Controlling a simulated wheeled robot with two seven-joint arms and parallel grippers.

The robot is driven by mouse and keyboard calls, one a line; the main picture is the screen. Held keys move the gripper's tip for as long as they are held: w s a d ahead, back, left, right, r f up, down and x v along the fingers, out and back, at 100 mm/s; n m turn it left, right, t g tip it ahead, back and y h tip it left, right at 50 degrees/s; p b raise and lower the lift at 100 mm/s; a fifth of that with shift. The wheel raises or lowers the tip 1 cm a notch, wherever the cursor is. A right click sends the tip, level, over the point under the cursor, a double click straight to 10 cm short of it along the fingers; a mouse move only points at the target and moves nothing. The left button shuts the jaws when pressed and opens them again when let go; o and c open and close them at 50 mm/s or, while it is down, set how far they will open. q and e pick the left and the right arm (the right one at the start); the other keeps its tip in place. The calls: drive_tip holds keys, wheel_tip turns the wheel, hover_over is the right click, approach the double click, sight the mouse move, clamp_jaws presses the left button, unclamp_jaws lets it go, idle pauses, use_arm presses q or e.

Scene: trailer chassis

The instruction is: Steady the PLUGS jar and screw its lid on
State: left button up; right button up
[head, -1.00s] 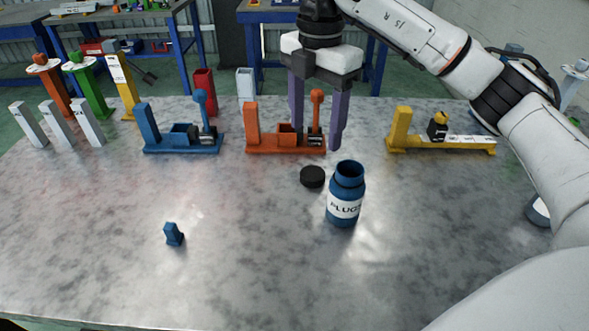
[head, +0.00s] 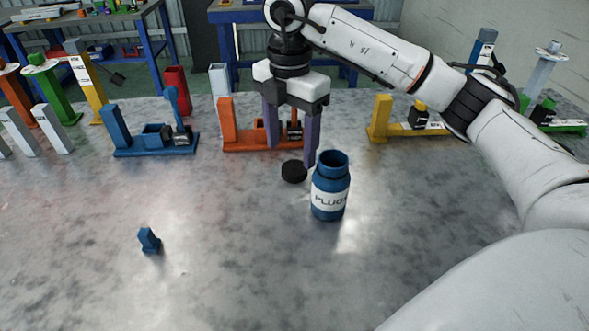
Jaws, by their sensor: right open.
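The blue PLUGS jar (head: 331,187) stands upright and open-topped on the grey table, its white label facing me. Its black lid (head: 294,171) lies flat on the table, just left of and behind the jar. My right gripper (head: 292,157) points straight down with its two purple fingers apart and nothing between them. Its fingertips show just above the lid in the picture, one finger close to the jar's rim; I cannot tell their exact height. My left gripper is out of view.
Behind stand a blue fixture (head: 155,140), an orange fixture (head: 232,135) and a yellow fixture (head: 381,122). A small blue piece (head: 149,240) stands at the front left. The table's front middle is clear.

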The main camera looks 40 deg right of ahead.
sight(295, 168)
drive_tip(key=shift+w+d+f, duration=0.1)
drive_tip(key=shift+d+f, duration=0.1)
drive_tip(key=shift+f, duration=0.7)
drive_tip(key=shift+s+d+f, duration=0.1)
drive_tip(key=shift+d+f, duration=0.05)
drive_tip(key=shift+f, duration=0.7)
drive_tip(key=shift+w+d+f, duration=0.1)
drive_tip(key=shift+d+f, duration=0.1)
drive_tip(key=shift+f, duration=0.7)
drive_tip(key=c, duration=1.1)
